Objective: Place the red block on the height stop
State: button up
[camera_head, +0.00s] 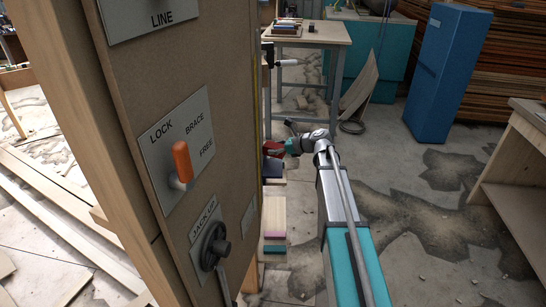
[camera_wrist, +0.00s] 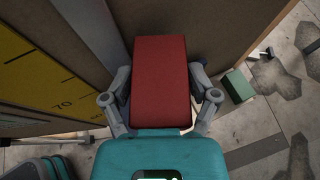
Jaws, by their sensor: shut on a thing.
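The red block (camera_wrist: 161,80) fills the middle of the wrist view, held between the two grey fingers of my gripper (camera_wrist: 161,98). My gripper is shut on it. In the head view the red block (camera_head: 272,149) shows small at the end of my arm, right beside the edge of the tall wooden panel. My gripper (camera_head: 281,148) is on its right side there. A yellow scale (camera_wrist: 45,85) with dark marks and the number 70 stands left of the block in the wrist view. I cannot make out the height stop for sure.
The panel carries a lever with an orange handle (camera_head: 182,161) and a dark knob (camera_head: 215,247). A stack of coloured blocks (camera_head: 274,218) stands below my gripper. A wooden table (camera_head: 318,32) stands behind, a blue cabinet (camera_head: 446,75) at the right. Open floor lies right of my arm.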

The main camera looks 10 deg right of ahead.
aim_at(273, 162)
jog(key=shift+w+a+f+b, duration=0.2)
jog(key=shift+w+f+b, duration=0.25)
jog(key=shift+f+b, duration=1.55)
jog(key=shift+f, duration=0.05)
jog(key=shift+f, duration=0.15)
jog(key=o, duration=1)
jog(key=shift+o, duration=0.2)
jog(key=shift+r, duration=0.3)
jog(key=p+v, duration=0.4)
jog(key=v, duration=0.6)
jog(key=shift+s+d, duration=0.2)
jog(key=shift+d, duration=0.05)
jog(key=shift+s+d+r+p, duration=0.2)
jog(key=shift+s+d+p, duration=0.2)
jog(key=shift+d, duration=0.2)
